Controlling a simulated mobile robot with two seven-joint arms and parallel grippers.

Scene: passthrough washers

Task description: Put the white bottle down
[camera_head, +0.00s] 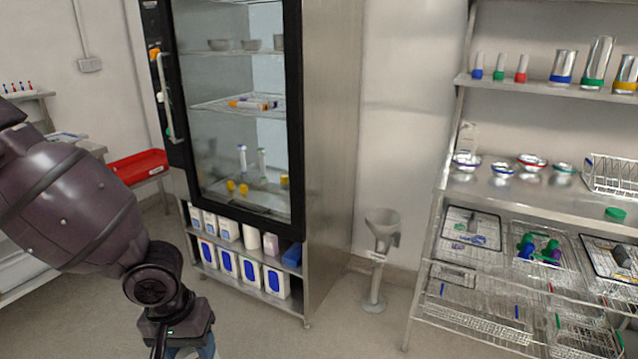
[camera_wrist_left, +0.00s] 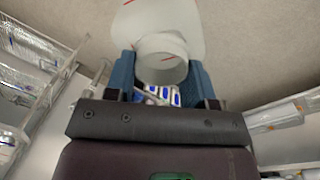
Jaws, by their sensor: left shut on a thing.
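The white bottle (camera_wrist_left: 182,25) shows at the top of the left wrist view, its round neck end toward the camera. My left gripper (camera_wrist_left: 162,72) is shut on it, with one blue finger on each side of the neck. In the head view my left gripper (camera_head: 188,346) is at the bottom edge, largely cut off, and the bottle is mostly out of frame there. What lies directly below the bottle cannot be told. My right gripper is in neither view.
A glass-door cabinet (camera_head: 332,130) stands ahead, with white and blue boxes (camera_head: 250,272) and white containers (camera_head: 228,230) on its lower shelves. A metal rack (camera_head: 500,192) with bowls and wire baskets is at right. A red tray (camera_head: 138,166) is at left.

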